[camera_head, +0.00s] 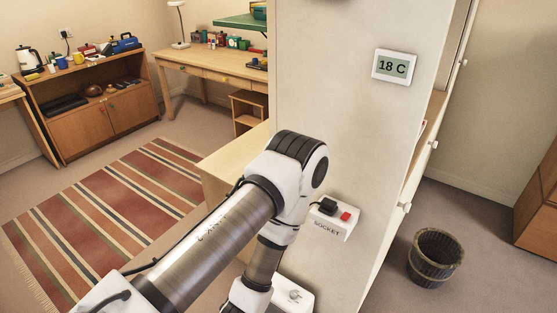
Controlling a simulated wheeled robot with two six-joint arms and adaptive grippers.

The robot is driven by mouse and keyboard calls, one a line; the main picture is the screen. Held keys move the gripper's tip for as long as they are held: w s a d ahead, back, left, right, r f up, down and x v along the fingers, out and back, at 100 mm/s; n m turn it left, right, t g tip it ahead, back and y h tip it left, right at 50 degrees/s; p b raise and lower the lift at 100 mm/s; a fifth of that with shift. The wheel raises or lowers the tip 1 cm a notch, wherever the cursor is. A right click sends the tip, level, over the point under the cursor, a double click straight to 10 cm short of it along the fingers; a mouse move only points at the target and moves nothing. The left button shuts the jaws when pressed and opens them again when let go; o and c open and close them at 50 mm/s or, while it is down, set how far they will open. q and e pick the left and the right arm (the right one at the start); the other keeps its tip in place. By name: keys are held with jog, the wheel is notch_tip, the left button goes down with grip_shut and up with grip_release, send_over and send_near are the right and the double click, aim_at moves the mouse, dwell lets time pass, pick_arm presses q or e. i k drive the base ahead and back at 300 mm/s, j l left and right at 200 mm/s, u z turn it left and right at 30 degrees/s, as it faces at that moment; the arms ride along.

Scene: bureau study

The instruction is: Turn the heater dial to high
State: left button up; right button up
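A white box (302,302) with a small round knob-like part (294,294) shows low on the pale wall panel, partly hidden behind my arm and close to the bottom edge. It may hold the heater dial; its setting and labels are too small to read. One arm of mine comes in from the lower left, bends at the elbow and runs down in front of the panel, beside this box. Its gripper is not in view, nor is my other gripper. A wall display (395,66) reads 18 C.
A white box marked SOCKET (334,219), with a black plug and red switch, sits on the panel right of my elbow. A dark waste basket (435,258) stands on the floor at right. A desk (205,68), a low cabinet (85,130) and a striped rug (110,215) lie left.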

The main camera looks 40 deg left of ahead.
aim_at(294, 295)
jog(key=u, duration=1.05)
jog(key=j, duration=0.1)
